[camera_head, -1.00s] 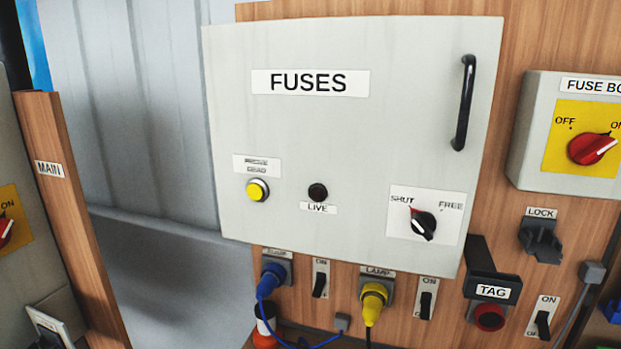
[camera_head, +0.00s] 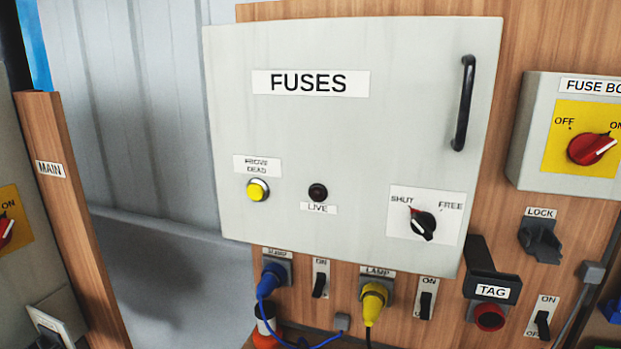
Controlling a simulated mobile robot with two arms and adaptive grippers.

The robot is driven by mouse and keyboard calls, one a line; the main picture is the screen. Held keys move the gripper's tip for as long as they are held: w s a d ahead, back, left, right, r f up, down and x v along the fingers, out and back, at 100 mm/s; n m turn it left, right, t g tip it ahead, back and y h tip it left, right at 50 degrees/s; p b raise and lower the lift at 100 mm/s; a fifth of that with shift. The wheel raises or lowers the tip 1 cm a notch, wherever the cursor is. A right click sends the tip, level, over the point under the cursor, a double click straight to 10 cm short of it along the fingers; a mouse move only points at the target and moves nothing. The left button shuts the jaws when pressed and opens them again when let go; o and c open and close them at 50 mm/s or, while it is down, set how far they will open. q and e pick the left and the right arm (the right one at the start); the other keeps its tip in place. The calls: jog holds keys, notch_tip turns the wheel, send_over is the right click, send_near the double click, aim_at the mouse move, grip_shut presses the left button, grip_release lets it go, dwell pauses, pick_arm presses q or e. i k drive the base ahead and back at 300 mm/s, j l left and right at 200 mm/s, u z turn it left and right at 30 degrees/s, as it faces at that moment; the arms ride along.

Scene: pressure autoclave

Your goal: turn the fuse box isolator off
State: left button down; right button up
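The fuse box isolator (camera_head: 535,150) is a grey box at the right edge, its label cut off by the frame. Its red rotary knob (camera_head: 592,149) sits on a yellow plate, and the white mark points up and right toward ON. OFF is printed at the plate's upper left. The grey FUSES door (camera_head: 330,130) is closed beside it, with a black handle (camera_head: 464,103). Its small black knob (camera_head: 423,225) points toward SHUT. Neither of my grippers is in view.
Below the door are a blue plug (camera_head: 272,280), a yellow plug (camera_head: 373,300), small black switches and a TAG holder (camera_head: 492,290). A grey LOCK bracket (camera_head: 540,240) is under the isolator. A wooden post marked MAIN (camera_head: 70,210) stands at left.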

aim_at(586, 149)
jog(key=k+l+z, duration=0.1)
jog(key=z, duration=1.1)
jog(key=k+l, duration=0.05)
